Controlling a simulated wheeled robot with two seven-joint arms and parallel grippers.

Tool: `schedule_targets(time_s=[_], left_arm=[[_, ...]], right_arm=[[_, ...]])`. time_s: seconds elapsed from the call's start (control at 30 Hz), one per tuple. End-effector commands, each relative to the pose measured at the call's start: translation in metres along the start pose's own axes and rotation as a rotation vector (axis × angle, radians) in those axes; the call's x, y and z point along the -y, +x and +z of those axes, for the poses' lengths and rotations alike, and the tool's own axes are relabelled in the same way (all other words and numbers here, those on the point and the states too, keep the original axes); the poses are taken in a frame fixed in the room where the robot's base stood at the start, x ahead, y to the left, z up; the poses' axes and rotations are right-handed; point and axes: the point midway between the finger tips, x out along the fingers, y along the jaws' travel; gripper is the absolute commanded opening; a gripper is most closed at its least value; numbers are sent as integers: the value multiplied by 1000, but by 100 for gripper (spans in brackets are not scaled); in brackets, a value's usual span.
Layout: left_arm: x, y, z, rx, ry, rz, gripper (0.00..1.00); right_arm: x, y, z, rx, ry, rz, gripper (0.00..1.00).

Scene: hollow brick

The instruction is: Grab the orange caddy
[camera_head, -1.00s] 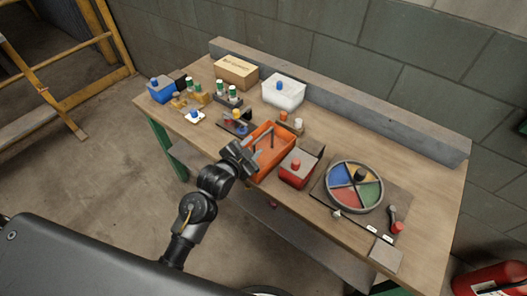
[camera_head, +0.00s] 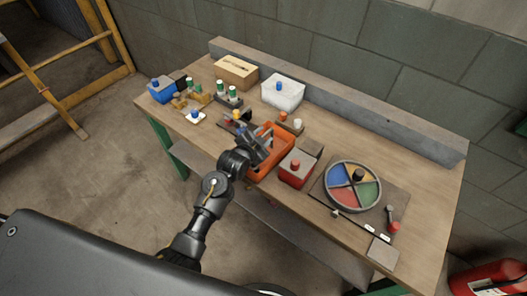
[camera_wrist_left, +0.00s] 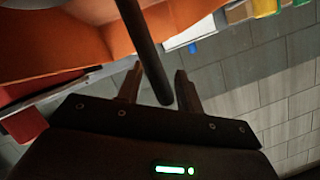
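The orange caddy (camera_head: 277,156) stands on the workbench near its front edge, left of the red box. My left gripper (camera_head: 262,139) is over its left part and hides some of it. In the left wrist view the caddy's orange wall (camera_wrist_left: 55,38) fills the upper left. A dark round bar, seemingly its handle (camera_wrist_left: 145,45), runs down between the two fingers of my left gripper (camera_wrist_left: 157,82). The fingers are apart, with a gap showing beside the bar, so the gripper is open around it. My right gripper is not in view.
A red box (camera_head: 295,173) stands close to the right of the caddy, and a round coloured wheel (camera_head: 353,186) is further right. A white bin (camera_head: 283,95) and a cardboard box (camera_head: 236,72) stand behind. Blue bin (camera_head: 161,90) at far left.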

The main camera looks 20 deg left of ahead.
Motion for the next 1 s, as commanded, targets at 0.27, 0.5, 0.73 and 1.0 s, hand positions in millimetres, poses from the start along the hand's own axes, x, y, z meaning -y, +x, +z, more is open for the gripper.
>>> schedule_targets(time_s=[0.27, 0.5, 0.73, 1.0], left_arm=[[0, 0, 0, 0, 0, 0, 11], [0, 0, 0, 0, 0, 0, 0], [0, 0, 0, 0, 0, 1, 0], [0, 0, 0, 0, 0, 1, 0]], right_arm=[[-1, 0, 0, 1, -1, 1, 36], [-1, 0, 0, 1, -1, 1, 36], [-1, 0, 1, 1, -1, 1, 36], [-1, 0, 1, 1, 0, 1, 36]])
